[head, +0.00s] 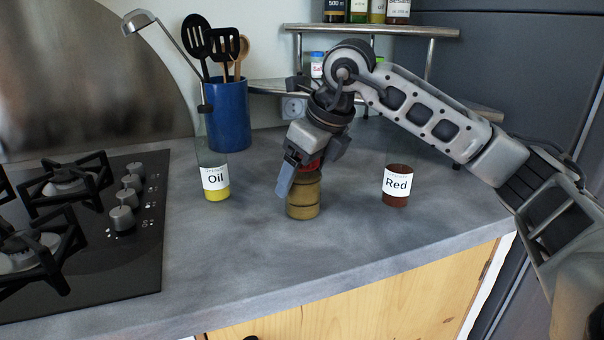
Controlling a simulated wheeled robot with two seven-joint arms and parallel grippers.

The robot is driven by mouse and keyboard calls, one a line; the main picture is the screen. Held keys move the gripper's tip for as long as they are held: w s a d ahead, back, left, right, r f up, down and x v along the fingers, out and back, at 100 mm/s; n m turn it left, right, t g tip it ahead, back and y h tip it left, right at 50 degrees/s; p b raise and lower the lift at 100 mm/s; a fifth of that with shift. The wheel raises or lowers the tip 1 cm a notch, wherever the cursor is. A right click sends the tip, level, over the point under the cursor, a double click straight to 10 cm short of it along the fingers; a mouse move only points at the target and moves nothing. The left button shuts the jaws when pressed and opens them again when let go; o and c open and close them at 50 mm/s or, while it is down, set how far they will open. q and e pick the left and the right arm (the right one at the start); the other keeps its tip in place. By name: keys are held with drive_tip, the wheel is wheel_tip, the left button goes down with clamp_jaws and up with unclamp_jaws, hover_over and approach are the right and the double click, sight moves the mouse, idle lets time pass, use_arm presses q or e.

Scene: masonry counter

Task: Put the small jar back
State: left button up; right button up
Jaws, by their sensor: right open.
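The small jar (303,204), with brownish-yellow contents and a red lid, stands upright on the grey counter. My right gripper (302,172) is above it and around its top, pointing down, with its jaws open. One finger hangs in front of the jar's left side; the gripper hides most of the lid. I cannot tell whether the fingers touch the jar. My left gripper is not in view.
The Oil bottle (215,182) stands left of the jar, the Red bottle (396,187) right. Behind are a blue utensil pot (228,118) and a two-level rack (432,32) with bottles above and a small blue-lidded jar (317,65) lower. A gas hob (137,245) lies left. The front counter is clear.

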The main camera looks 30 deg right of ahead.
use_arm(q)
drive_tip(key=shift+p, duration=0.55)
use_arm(e)
drive_tip(key=v, duration=1.1)
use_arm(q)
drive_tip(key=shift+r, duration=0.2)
